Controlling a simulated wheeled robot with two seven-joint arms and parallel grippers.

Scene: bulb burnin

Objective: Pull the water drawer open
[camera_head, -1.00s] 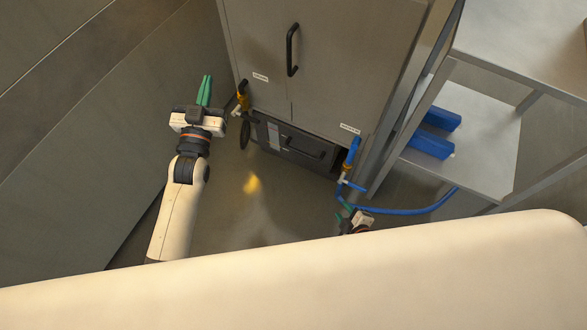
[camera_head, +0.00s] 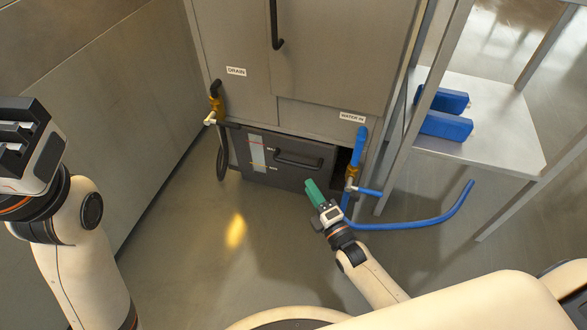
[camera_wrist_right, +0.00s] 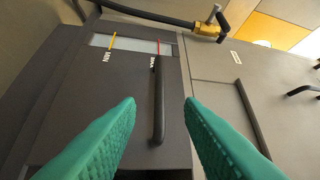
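The water drawer (camera_head: 262,176) is a dark grey front low in the steel cabinet, with a level window marked MIN and MAX. Its black bar handle (camera_head: 298,160) also shows in the right wrist view (camera_wrist_right: 158,100). A dark gap shows at the drawer's right end; I cannot tell whether the front stands out. My right gripper (camera_head: 312,190) is in front of the drawer, below and right of the handle. In its wrist view the green fingers (camera_wrist_right: 160,125) are apart, with the handle seen between them, not gripped.
A brass drain valve (camera_head: 216,103) with a black hose hangs left of the drawer. A blue water hose (camera_head: 410,222) and valve are close to its right. A steel shelf (camera_head: 480,150) holds blue blocks. The floor before the drawer is clear.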

